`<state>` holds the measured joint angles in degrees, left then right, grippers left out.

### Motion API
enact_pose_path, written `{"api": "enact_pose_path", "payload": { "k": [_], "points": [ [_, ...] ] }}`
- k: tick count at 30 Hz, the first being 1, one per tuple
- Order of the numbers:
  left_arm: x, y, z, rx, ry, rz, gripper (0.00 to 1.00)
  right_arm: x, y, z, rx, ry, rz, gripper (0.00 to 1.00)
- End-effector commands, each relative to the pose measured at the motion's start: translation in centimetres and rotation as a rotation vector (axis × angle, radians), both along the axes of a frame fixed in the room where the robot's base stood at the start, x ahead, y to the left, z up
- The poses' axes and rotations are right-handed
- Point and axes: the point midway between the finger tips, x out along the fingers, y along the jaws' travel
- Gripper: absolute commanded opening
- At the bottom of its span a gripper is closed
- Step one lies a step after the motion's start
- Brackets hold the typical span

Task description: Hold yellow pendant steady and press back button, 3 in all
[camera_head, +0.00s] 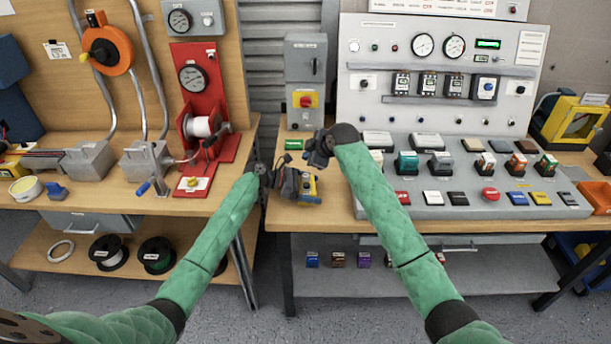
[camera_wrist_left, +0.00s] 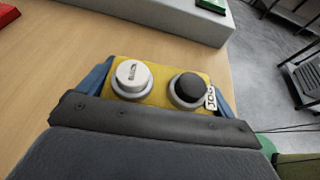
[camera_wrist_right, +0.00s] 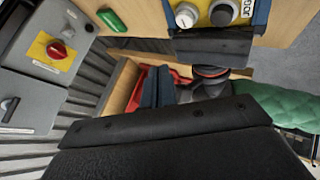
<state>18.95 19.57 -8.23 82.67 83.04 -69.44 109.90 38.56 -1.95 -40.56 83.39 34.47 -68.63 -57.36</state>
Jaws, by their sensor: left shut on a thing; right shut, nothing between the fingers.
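The yellow pendant (camera_head: 309,188) is by the left end of the right-hand bench. My left gripper (camera_head: 303,188) is shut on it. In the left wrist view the pendant (camera_wrist_left: 158,89) sits between the blue fingers, with a white button (camera_wrist_left: 132,74) and a black button (camera_wrist_left: 188,90) facing the camera. My right gripper (camera_head: 308,157) is above and beyond the pendant. In the right wrist view its fingers (camera_wrist_right: 157,87) are together and empty, apart from the pendant (camera_wrist_right: 205,9) at the top.
A grey panel (camera_head: 371,88) with gauges and a sloped console (camera_head: 440,205) stand to the right. A switch box (camera_head: 305,60) with a red knob stands behind. A green block (camera_head: 293,144) lies near the right gripper. A gap separates the two benches.

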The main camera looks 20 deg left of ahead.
Motion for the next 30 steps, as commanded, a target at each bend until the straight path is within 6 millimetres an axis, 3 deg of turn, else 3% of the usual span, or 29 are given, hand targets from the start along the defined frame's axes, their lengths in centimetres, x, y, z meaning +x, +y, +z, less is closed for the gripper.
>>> {"api": "enact_pose_path", "payload": {
  "k": [8,12,20,30],
  "points": [
    [0.0,0.0,0.0,0.0,0.0,0.0,0.6,2.6,-1.7,3.7,-0.048,-0.075,0.002,0.0],
    [0.0,0.0,0.0,0.0,0.0,0.0,0.6,2.8,-2.1,4.8,-0.1,-0.119,0.037,0.0],
    [0.0,0.0,0.0,0.0,0.0,0.0,0.6,0.1,-0.3,3.3,-0.051,-0.046,0.046,0.0],
    [0.0,0.0,0.0,0.0,0.0,0.0,0.6,0.1,0.0,3.7,0.002,0.001,-0.001,0.0]
  ]
}}
